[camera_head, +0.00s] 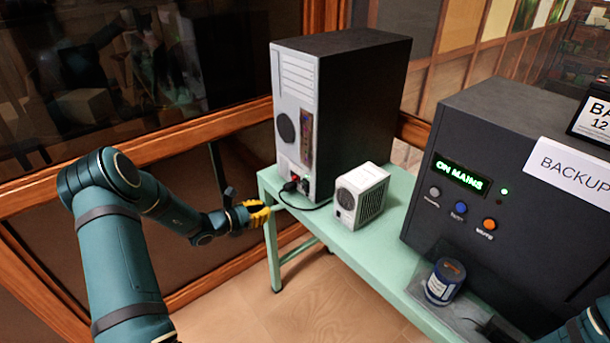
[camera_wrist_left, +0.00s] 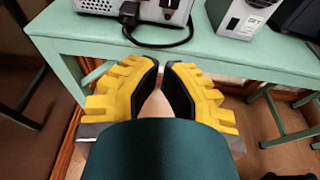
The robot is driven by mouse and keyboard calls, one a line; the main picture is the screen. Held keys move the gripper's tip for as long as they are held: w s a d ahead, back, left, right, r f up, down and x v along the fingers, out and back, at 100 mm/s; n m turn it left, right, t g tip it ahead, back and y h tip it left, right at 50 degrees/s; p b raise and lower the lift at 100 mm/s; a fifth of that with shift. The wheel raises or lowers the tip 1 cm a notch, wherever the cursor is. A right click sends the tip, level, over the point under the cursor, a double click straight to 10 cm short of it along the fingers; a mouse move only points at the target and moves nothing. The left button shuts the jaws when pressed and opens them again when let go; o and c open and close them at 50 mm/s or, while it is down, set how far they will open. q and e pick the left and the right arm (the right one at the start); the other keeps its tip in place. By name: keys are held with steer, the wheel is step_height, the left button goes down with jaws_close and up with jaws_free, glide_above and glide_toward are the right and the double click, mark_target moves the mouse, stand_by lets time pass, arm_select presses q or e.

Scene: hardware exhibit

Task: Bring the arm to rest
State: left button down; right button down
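My left arm (camera_head: 122,250) comes in from the left, teal with grey bands, bent at the elbow and stretched toward the left end of the green table (camera_head: 315,219). My left gripper (camera_head: 268,212) has yellow fingers with black pads and is beside the table's edge. In the wrist view, the left gripper (camera_wrist_left: 161,67) has its fingertips almost together, with a narrow wedge of floor showing between the pads and nothing held. Whether it touches the table cannot be told. A piece of my right arm shows at the lower right; its gripper is out of view.
On the table stand a computer tower (camera_head: 352,105) with a black plug and cable (camera_head: 290,186), a small white fan-fronted box (camera_head: 361,196), a dark backup unit (camera_head: 500,180) reading "ON MAINS", and a blue-and-white can (camera_head: 445,281). A wood-framed glass panel (camera_head: 120,70) is behind my left arm.

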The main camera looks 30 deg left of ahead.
arm_select(q)
steer(key=s+d+f+m+g+h, duration=0.1)
steer(key=s+d+f+m+g, duration=0.2)
steer(key=d, duration=0.4)
steer(key=s+d+f+m+g+h, duration=0.2)
steer(key=d+f+m+g, duration=0.15)
steer(key=d, duration=0.35)
steer(key=s+d+f+m+g+y, duration=0.2)
steer(key=s+d+m, duration=0.7)
steer(key=m, duration=0.2)
steer(key=s+d+f+m+g+y, duration=0.3)
steer(key=s+d+m, duration=0.6)
steer(key=m, duration=0.3)
steer(key=shift+d+f+g, duration=0.2)
steer(key=shift+d+g, duration=0.15)
steer(key=shift+d, duration=0.05)
steer(key=shift+s, duration=0.1)
